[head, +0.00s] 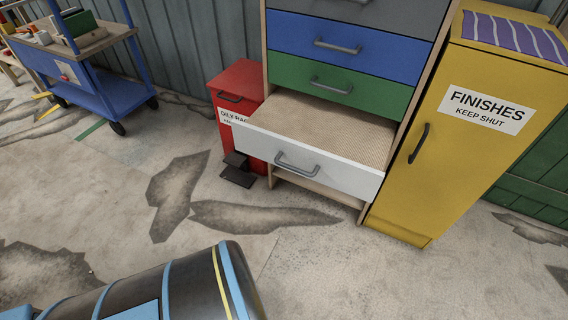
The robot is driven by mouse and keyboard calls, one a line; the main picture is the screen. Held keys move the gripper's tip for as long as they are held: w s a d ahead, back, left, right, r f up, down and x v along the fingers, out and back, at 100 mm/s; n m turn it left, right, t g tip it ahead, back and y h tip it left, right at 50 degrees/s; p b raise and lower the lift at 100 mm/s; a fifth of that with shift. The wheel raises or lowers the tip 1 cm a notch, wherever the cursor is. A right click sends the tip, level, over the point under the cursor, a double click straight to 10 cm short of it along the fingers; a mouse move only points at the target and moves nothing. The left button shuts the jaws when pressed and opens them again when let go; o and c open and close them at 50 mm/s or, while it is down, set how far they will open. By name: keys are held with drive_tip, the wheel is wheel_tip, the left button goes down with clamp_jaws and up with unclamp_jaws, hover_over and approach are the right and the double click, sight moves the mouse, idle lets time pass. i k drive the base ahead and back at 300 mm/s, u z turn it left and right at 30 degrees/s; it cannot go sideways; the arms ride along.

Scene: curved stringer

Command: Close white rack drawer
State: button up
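The white drawer (310,163) is the lowest drawer of the wooden rack and is pulled out toward me. It has a grey bar handle (296,164) on its front. Its light brown inside (325,127) shows and looks empty. The green drawer (340,88), the blue drawer (345,46) and a grey drawer (375,12) above it look shut. Part of my own arm shows at the lower left, well apart from the rack. My gripper is not in view.
A red bin (238,97) marked for oily rags, with a dark pedal (238,170), stands left of the drawer. A yellow FINISHES cabinet (455,150) stands to its right, shut. A blue cart (90,88) is at the upper left. The stained floor (310,260) in front is clear.

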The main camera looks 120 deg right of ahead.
sight(343, 148)
drive_tip(key=u, duration=4.85)
